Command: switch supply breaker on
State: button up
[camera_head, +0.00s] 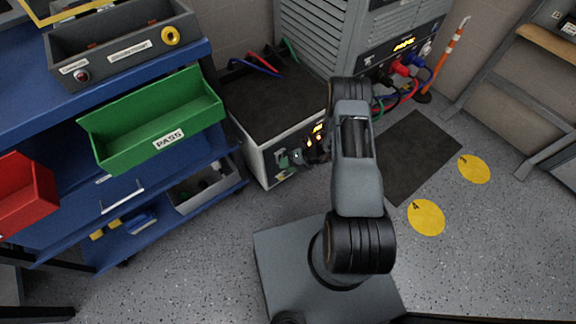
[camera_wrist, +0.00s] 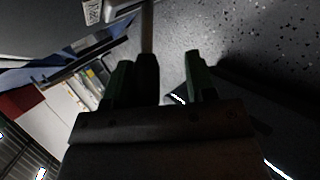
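A low white unit (camera_head: 262,160) with a dark top stands on the floor in the head view. Its front panel carries small orange lit displays (camera_head: 318,127). My gripper (camera_head: 291,158) is close in front of this panel and partly covers it. I cannot pick out the supply breaker or its position; my arm and gripper hide part of the panel. In the wrist view my gripper (camera_wrist: 159,62) has its two dark green fingers apart. A grey rod with a dark lower part (camera_wrist: 147,40) shows between them, closer to the left finger, with a clear gap to the right finger.
A blue cart (camera_head: 65,165) at left holds a grey box (camera_head: 115,60), a green PASS bin (camera_head: 165,115) and a red bin (camera_head: 25,190). A large grey cabinet (camera_head: 310,35) with plugged cables stands behind. Yellow floor discs (camera_head: 427,217) and a dark mat (camera_head: 415,150) lie at right.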

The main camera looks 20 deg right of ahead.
jog(key=p+v, duration=0.3)
jog(key=v, duration=1)
jog(key=shift+d+r, duration=0.2)
jog(key=shift+d, duration=0.05)
jog(key=shift+s, duration=0.1)
